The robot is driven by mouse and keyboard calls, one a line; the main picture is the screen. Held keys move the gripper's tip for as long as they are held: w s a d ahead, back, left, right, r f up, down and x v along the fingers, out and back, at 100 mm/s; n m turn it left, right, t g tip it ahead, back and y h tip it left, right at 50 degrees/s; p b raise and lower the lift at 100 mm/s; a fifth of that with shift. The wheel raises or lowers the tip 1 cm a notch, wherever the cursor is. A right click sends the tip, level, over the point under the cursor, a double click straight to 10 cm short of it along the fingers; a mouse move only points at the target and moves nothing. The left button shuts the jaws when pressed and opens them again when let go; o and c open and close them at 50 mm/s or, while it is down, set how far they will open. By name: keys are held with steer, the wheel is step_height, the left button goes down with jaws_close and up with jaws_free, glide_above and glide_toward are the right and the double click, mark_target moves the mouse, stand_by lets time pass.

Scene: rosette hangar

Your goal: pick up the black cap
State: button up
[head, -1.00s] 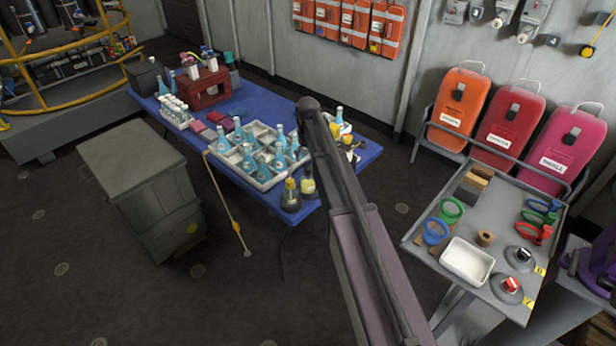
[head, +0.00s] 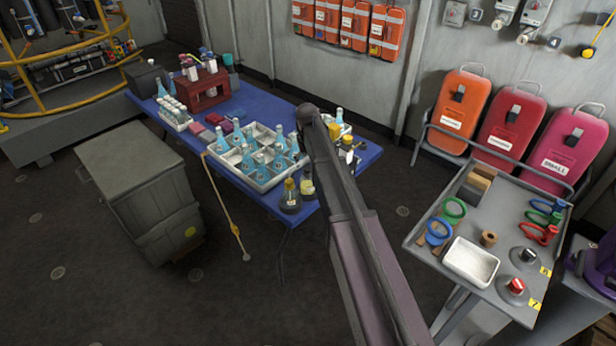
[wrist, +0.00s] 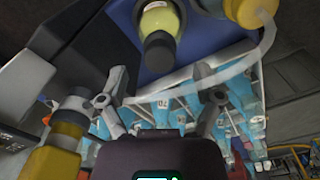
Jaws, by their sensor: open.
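In the wrist view a dark, near-black cap (wrist: 160,50) sits on a flask with yellow-green contents (wrist: 159,18). In the head view this looks like the flask (head: 307,187) at the near right corner of the blue table, beside a dark, yellow-capped flask (head: 291,198). My gripper (wrist: 160,98) is open and empty. Its two fingers are spread to either side below the cap in the picture, with the cap apart from both. In the head view my arm hides the gripper.
A white divided crate (head: 262,184) of blue bottles stands close to the flasks. Yellow-capped bottles (wrist: 67,115) flank my gripper in the wrist view. A grey bin (head: 140,190) stands left of the table. A side table (head: 430,262) with a white tray stands right.

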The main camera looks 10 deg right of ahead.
mark_target(308, 173)
steer(key=shift+f+b, duration=1.15)
steer(key=shift+f, duration=0.3)
steer(key=c, duration=0.9)
